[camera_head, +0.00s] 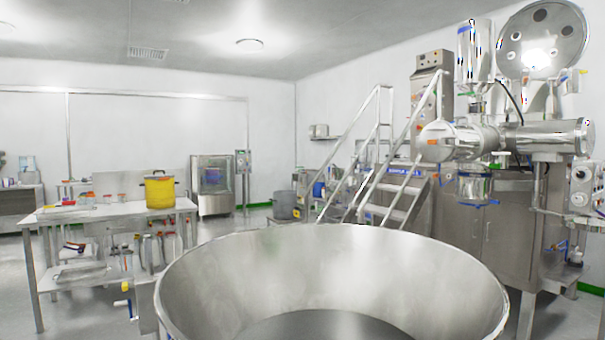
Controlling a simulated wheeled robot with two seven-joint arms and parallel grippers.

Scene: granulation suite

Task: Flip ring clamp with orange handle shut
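No ring clamp can be made out with certainty. A small orange spot (432,141) shows on the rounded end of the horizontal steel cylinder (474,140) of the granulator at the right; it is too small to tell whether it is a clamp handle, or open or shut. Neither of my grippers is in view.
A large open steel bowl (225,262) fills the front middle. Steel stairs with handrails (372,120) stand before the granulator. A steel table (70,213) with a yellow pot (159,192) is at the left. Grey floor (20,290) is clear at the far left.

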